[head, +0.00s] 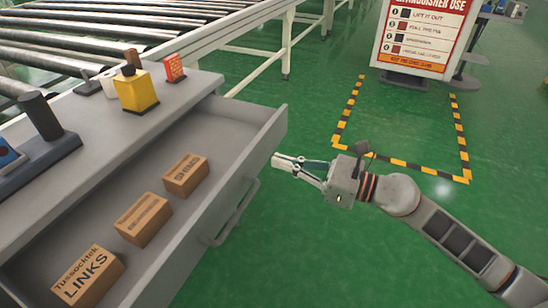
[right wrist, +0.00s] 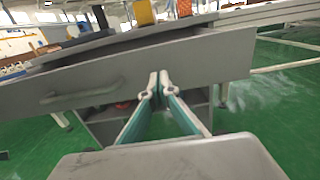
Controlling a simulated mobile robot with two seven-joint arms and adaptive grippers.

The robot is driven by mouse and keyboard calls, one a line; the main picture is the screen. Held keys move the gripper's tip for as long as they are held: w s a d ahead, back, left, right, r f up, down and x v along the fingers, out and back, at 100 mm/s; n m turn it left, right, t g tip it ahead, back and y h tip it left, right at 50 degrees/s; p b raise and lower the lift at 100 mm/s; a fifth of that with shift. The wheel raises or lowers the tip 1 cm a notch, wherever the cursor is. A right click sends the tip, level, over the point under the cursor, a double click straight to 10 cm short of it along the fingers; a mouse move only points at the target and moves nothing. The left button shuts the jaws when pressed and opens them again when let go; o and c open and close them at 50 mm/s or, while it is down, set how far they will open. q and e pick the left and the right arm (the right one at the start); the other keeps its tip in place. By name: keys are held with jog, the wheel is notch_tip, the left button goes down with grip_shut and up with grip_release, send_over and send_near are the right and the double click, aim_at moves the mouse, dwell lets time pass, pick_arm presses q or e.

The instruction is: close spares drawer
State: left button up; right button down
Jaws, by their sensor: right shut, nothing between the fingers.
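The grey spares drawer (head: 262,150) stands pulled out from the workbench, its inside showing. Three brown cardboard boxes lie in it: one lettered LINKS (head: 88,277), a middle box (head: 142,219) and a small box (head: 186,176) toward the far end. The bar handle (head: 235,212) is on the drawer's front. My right gripper (head: 276,162) is shut and empty, fingers pointing at the drawer front near its far end. In the right wrist view, its fingertips (right wrist: 159,80) overlap the drawer front (right wrist: 215,60), right of the handle (right wrist: 82,92); contact cannot be told. My left gripper is out of view.
On the bench top (head: 196,84) stand a yellow container (head: 136,90), a red-orange box (head: 174,67) and a dark cylinder (head: 40,115). A roller conveyor (head: 120,30) runs behind. A sign stand (head: 420,35) stands beyond yellow-black floor tape (head: 345,115). Green floor around my right arm is clear.

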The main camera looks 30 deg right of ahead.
jog(key=shift+x, duration=1.35)
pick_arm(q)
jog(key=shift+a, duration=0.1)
pick_arm(e)
jog(key=shift+w, duration=0.1)
jog(key=shift+w+a, duration=0.15)
jog(key=p, duration=0.3)
send_near(195, 144)
jog(key=r, duration=0.2)
jog(key=s+r, duration=0.1)
jog(key=shift+s+d+r, duration=0.1)
jog(key=shift+d+r, duration=0.3)
jog(key=x, duration=0.7)
jog(key=f+b+x, duration=0.1)
jog(key=x, duration=0.3)
jog(key=shift+a, duration=0.2)
jog(key=shift+w+a+r, duration=0.15)
jog(key=shift+w+a, duration=0.2)
jog(key=shift+w, duration=0.3)
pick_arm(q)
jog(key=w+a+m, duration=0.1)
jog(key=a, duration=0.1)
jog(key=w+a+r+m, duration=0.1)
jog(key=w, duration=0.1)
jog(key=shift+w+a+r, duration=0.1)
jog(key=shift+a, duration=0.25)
pick_arm(e)
jog(key=shift+r, duration=0.1)
